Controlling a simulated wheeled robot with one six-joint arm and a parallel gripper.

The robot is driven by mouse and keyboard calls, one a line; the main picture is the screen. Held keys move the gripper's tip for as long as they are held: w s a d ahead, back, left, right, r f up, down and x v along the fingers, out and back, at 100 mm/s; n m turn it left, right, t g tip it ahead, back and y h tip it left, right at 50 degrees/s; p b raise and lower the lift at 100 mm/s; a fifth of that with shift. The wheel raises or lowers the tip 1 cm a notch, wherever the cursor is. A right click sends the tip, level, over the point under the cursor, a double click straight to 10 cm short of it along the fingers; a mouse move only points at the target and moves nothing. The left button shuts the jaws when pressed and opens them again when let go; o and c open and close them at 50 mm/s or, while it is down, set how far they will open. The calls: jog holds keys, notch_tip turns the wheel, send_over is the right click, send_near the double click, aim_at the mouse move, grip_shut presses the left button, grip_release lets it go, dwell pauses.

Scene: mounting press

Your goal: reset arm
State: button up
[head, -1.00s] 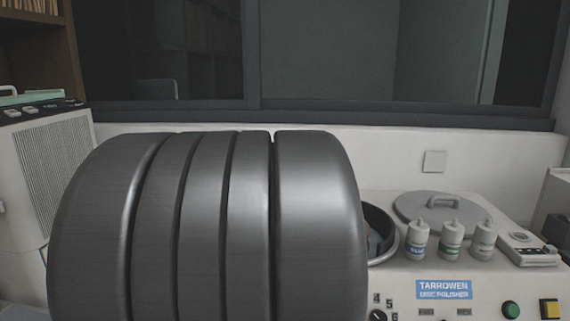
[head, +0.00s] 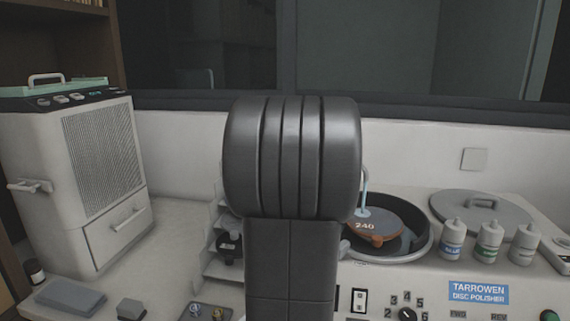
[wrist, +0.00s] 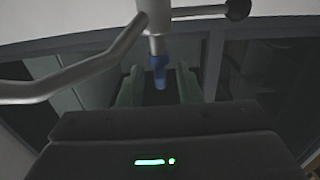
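My arm (head: 291,165) stands upright in the middle of the head view as a dark grey ribbed joint above a dark link. My gripper is hidden in the head view. In the wrist view my gripper (wrist: 160,72) shows as a dark body with a green light and two pale greenish fingers set apart. No held object shows between them. A metal bar with a blue-tipped nozzle (wrist: 159,66) hangs in front of the gap; I cannot tell how far away it is.
The disc polisher (head: 478,292) stands at right, with a bowl, an orange-edged 240 disc, a grey lid (head: 481,209) and several bottles. A white machine (head: 75,180) stands at left. The counter between (head: 175,235) is partly clear.

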jog(key=shift+w+d, duration=0.2)
jog(key=shift+w, duration=1.05)
jog(key=shift+s, duration=0.1)
jog(key=s+a, duration=0.2)
jog(key=s, duration=1.1)
jog(key=w, duration=0.4)
jog(key=w+d, duration=0.1)
jog(key=w, duration=0.4)
jog(key=w+d, duration=0.1)
jog(key=w, duration=0.3)
jog(key=shift+w, duration=0.25)
jog(key=p, duration=0.3)
jog(key=shift+s+r+h, duration=0.15)
jog(key=shift+r+h, duration=0.15)
jog(key=shift+r, duration=0.05)
jog(key=shift+f+m+p, duration=0.1)
jog(key=shift+m+p, duration=0.2)
jog(key=shift+p, duration=0.8)
jog(key=m+h+p, duration=0.1)
jog(key=h+p, duration=0.1)
jog(key=p, duration=0.2)
jog(key=m+g+h+p, duration=0.1)
jog(key=h+p, duration=0.1)
jog(key=p, duration=0.2)
jog(key=shift+m+g, duration=0.3)
